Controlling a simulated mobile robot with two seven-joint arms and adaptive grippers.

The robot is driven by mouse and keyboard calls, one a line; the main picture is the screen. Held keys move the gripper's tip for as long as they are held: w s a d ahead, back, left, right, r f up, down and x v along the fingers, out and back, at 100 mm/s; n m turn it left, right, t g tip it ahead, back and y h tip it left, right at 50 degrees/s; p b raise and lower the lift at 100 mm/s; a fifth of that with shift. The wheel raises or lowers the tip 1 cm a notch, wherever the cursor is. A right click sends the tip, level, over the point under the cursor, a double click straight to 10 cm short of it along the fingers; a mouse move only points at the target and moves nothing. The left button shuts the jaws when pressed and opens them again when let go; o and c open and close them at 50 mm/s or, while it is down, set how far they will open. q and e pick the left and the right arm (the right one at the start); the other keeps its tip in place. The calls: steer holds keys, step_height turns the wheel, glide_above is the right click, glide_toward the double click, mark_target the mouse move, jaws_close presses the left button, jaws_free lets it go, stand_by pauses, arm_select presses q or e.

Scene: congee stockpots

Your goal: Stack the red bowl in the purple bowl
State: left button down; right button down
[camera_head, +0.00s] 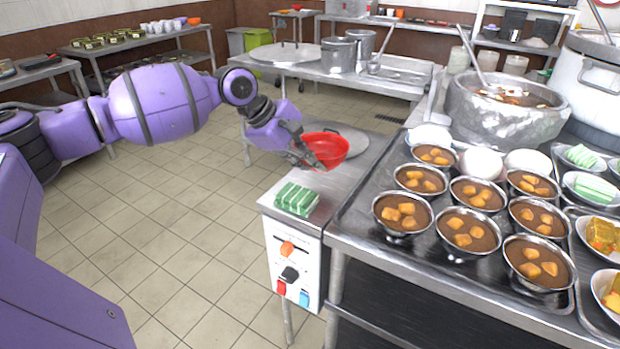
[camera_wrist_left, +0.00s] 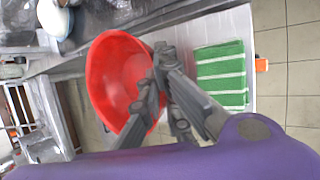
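The red bowl (camera_head: 327,149) is at my left gripper (camera_head: 303,152), above the small steel counter. The bowl is tilted, its open side showing to the head camera. In the left wrist view the gripper fingers (camera_wrist_left: 158,82) close on the rim of the red bowl (camera_wrist_left: 112,75), one finger crossing in front of its inside. The fingertips are partly hidden. No purple bowl shows clearly; a small purple shape (camera_head: 182,20) stands among dishes on the far left table, too small to be sure of. My right gripper is not in view.
A green-striped cloth (camera_head: 297,199) lies on the counter's front corner, also in the wrist view (camera_wrist_left: 221,75). Several filled bowls (camera_head: 467,229) crowd the steel counter at right, with a large stockpot (camera_head: 505,118) behind. Floor at left is clear.

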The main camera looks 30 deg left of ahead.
arm_select(q)
steer(key=shift+w+a+f, duration=0.2)
steer(key=shift+w+f, duration=0.15)
steer(key=shift+f, duration=0.05)
steer(key=f, duration=0.2)
steer(key=f+b, duration=0.1)
steer(key=f, duration=0.1)
steer(key=shift+w+a, duration=0.2)
steer(key=shift+w, duration=0.05)
steer(key=c, duration=2.3)
jaws_free()
steer(key=shift+f, duration=0.1)
steer(key=shift+o, duration=0.2)
